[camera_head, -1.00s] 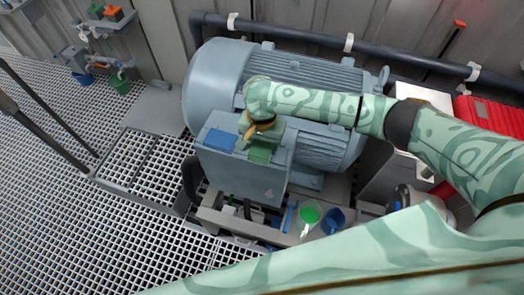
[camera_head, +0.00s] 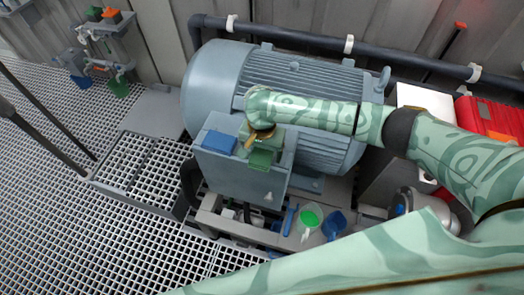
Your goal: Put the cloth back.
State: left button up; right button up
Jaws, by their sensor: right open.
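A green cloth (camera_head: 261,159) lies on the top of the grey box on the side of the big motor, near its front right edge. A blue cloth-like piece (camera_head: 219,143) lies flat beside it on the left. My right gripper (camera_head: 261,137) reaches in from the right over the motor and points down at the green cloth. It is open, and its fingers cover the cloth's back part. Whether they touch the cloth I cannot tell. My left gripper is not in view.
The ribbed grey motor (camera_head: 300,80) stands close under my right arm. A green cup (camera_head: 309,215) and a blue cup (camera_head: 334,223) stand below the box. A red case (camera_head: 490,115) is at right. A shelf with green and orange items (camera_head: 108,16) is at upper left.

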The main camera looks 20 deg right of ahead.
aim_at(262, 154)
notch_tip(262, 154, up, 12)
jog(key=p, duration=0.5)
jog(key=shift+f, duration=0.1)
